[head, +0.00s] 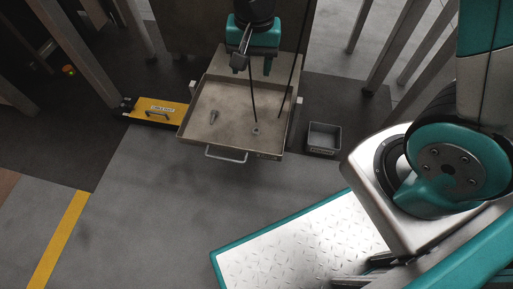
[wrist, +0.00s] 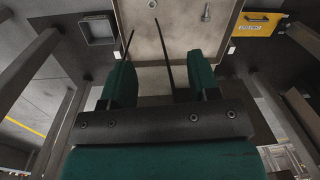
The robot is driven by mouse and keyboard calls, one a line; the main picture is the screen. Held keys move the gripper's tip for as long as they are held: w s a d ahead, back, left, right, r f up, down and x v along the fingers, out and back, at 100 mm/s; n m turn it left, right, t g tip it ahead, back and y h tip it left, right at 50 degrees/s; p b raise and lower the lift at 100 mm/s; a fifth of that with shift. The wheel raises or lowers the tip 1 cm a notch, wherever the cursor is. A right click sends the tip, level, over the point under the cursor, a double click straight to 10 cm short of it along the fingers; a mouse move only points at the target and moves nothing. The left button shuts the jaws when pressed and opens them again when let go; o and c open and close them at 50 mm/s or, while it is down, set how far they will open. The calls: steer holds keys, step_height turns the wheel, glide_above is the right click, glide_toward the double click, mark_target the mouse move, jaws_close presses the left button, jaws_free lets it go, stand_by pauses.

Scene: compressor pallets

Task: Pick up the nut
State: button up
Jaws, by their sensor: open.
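The nut (head: 256,129) is a small grey piece lying on the floor of a shallow metal tray (head: 240,100), right of centre near its front side. In the wrist view the nut (wrist: 153,4) shows at the very top edge, partly cut off. A bolt-like grey part (head: 213,117) lies left of the nut, apart from it, and also shows in the wrist view (wrist: 207,12). My gripper (head: 256,68) is open and empty above the far part of the tray, apart from the nut. Its two teal fingers (wrist: 161,78) stand apart in the wrist view.
A yellow case (head: 158,110) stands left of the tray and a small grey bin (head: 323,138) right of it. Two thin dark rods or cables (wrist: 165,55) cross the view over the tray. Metal posts (head: 80,50) stand around. The floor in front is clear.

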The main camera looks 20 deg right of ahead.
step_height(320, 180, down, 11)
steer(key=w+d+m+b, duration=0.1)
steer(key=w+m+b, duration=0.1)
steer(key=b, duration=1)
glide_above(256, 130)
steer(key=shift+h, duration=0.4)
steer(key=f, duration=1.2)
steer(key=shift+s+a, duration=0.1)
steer(key=shift+a, duration=0.3)
steer(key=f+b, duration=0.3)
steer(key=d+f+b, duration=0.1)
steer(key=f+b, duration=0.1)
steer(key=shift+f, duration=0.1)
steer(key=c, duration=1)
